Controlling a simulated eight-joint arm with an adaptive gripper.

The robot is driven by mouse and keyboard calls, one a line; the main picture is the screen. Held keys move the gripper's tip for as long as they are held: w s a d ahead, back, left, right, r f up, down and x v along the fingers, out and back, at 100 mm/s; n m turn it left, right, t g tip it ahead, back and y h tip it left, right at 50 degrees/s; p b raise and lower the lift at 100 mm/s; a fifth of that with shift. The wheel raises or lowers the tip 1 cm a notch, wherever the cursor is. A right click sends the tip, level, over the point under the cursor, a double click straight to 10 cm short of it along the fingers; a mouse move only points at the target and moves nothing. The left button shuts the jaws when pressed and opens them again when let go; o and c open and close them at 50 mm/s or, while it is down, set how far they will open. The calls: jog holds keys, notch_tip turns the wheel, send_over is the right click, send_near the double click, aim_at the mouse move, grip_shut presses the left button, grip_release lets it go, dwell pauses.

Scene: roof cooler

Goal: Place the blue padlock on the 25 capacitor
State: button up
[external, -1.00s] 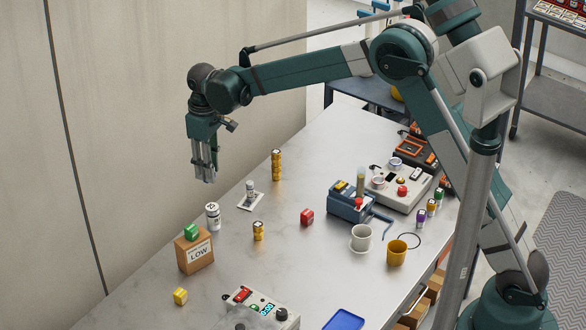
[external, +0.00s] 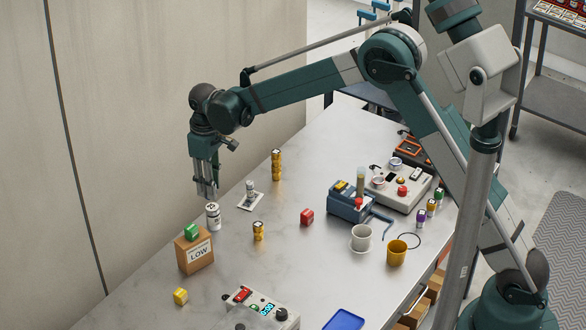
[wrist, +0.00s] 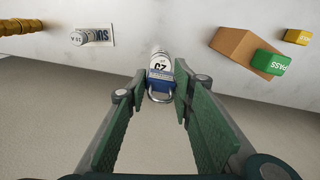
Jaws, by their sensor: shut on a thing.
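The blue padlock (wrist: 160,75) with its metal shackle is between my fingertips in the wrist view. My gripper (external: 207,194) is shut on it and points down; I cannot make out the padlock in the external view. The 25 capacitor (external: 213,217), a white cylinder with dark print, stands upright on the table just below my fingertips. In the wrist view the capacitor (wrist: 160,58) shows directly behind the padlock, which covers part of it. I cannot tell whether the two touch.
A cardboard LOW box (external: 195,254) with a green block (external: 191,232) on top stands close to the capacitor. A small cylinder on a white card (external: 250,201), yellow stacks (external: 277,165) and a red block (external: 307,217) stand around. The table between them is clear.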

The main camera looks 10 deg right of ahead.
jog(key=shift+f, duration=1.85)
jog(key=shift+f, duration=0.1)
jog(key=o, duration=0.9)
notch_tip(320, 180, up, 12)
jog(key=shift+r, duration=0.15)
